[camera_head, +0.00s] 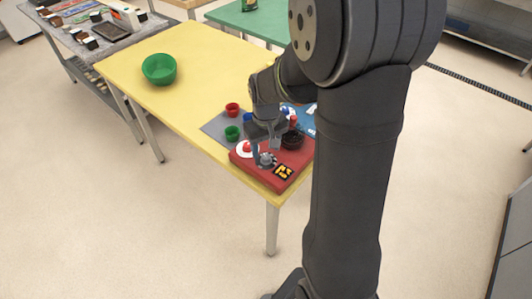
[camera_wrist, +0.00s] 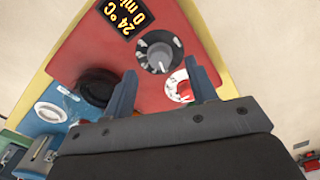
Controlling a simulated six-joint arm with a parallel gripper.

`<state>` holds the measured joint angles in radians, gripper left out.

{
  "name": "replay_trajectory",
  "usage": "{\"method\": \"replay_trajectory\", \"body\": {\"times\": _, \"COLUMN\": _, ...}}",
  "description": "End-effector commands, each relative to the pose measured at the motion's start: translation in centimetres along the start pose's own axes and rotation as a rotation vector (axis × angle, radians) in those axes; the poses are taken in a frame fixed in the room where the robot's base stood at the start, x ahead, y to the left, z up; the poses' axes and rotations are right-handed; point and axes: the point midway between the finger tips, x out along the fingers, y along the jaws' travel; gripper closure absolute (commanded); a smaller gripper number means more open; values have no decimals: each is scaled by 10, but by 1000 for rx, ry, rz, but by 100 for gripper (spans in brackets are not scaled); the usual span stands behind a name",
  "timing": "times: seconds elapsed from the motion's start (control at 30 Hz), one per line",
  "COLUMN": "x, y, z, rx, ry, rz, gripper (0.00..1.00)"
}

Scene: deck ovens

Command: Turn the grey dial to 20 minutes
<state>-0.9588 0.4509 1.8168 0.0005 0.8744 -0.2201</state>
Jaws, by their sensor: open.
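The grey dial (camera_wrist: 159,52) sits on a red panel (camera_wrist: 92,42) and has a light pointer ridge on a darker round base. It also shows in the head view (camera_head: 266,159), partly covered by my gripper. The display (camera_wrist: 128,15) beside it reads 24 °C and 0 min. My gripper (camera_wrist: 160,68) is open, with one finger on either side of the dial in the wrist picture. The fingers hold nothing. I cannot tell whether they touch the dial or how far above it they are.
A black knob (camera_wrist: 97,87) and a red button (camera_wrist: 185,88) on a white disc are close to the fingers. The panel lies at the corner of a yellow table (camera_head: 205,65). A green bowl (camera_head: 159,69) stands farther back, with clear table around it.

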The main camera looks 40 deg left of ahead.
Motion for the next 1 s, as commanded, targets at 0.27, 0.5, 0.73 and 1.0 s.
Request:
{"method": "replay_trajectory", "body": {"times": 0.27, "x": 30, "y": 0, "z": 0, "rx": 0, "ry": -1, "rz": 0, "gripper": 48}}
{"method": "replay_trajectory", "body": {"times": 0.5, "x": 32, "y": 0, "z": 0, "rx": 0, "ry": 1, "rz": 0, "gripper": 48}}
{"method": "replay_trajectory", "body": {"times": 0.73, "x": 32, "y": 0, "z": 0, "rx": 0, "ry": 1, "rz": 0, "gripper": 75}}
{"method": "replay_trajectory", "body": {"times": 1.0, "x": 32, "y": 0, "z": 0, "rx": 6, "ry": 1, "rz": 0, "gripper": 92}}
